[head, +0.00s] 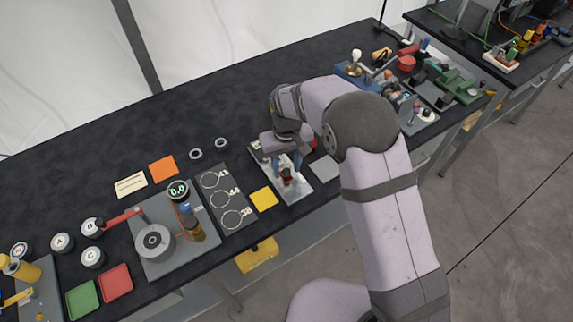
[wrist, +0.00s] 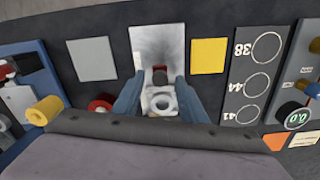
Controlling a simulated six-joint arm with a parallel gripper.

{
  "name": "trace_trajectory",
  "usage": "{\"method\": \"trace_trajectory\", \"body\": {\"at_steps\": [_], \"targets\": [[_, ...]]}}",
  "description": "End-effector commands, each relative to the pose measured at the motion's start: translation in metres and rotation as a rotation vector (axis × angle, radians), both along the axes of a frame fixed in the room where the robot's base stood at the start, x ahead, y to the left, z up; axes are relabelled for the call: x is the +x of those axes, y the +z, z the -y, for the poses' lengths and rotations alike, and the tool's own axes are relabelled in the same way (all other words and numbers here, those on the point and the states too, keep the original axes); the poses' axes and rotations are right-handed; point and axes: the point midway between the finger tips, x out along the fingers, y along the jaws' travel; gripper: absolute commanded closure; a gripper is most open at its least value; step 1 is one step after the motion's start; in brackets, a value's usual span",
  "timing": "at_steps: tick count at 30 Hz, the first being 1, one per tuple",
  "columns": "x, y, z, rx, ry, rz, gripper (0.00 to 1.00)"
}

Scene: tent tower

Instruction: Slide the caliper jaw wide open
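A round dial reading 0.0 (head: 178,190) stands on a grey base (head: 160,268) left of centre in the head view, beside a blue part and a gold cylinder (head: 193,228). It seems to be the caliper; its jaw is hard to make out. The dial also shows at the right edge of the wrist view (wrist: 297,117). My gripper (head: 287,166) is right of it, over a pale plate (head: 294,193). In the wrist view my gripper's blue fingers (wrist: 160,95) are apart, with a pale ring (wrist: 161,103) and a dark red part (wrist: 160,74) showing between them.
A dark board marked 41, 44 and 38 (head: 237,196) lies between the dial and the pale plate. A yellow square (head: 264,198) is beside it. Two loose rings (head: 195,154) lie behind. A red lever (head: 121,219) is left of the dial. Crowded fixtures stand right of my arm.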

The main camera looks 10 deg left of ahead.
Motion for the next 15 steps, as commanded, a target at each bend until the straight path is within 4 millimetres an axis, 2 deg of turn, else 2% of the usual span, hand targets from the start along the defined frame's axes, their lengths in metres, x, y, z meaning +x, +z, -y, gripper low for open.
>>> {"method": "trace_trajectory", "body": {"at_steps": [2, 6, 7, 15], "targets": [[-0.0001, -0.0001, 0.0001, 0.0, 0.0, 0.0, 0.61], [0.0, 0.0001, 0.0, 0.0, 0.0, 0.0, 0.95], [-0.0001, 0.0001, 0.0001, 0.0, 0.0, 0.0, 0.98], [-0.007, 0.0001, 0.0071, -0.001, 0.0, -0.001, 0.98]]}}
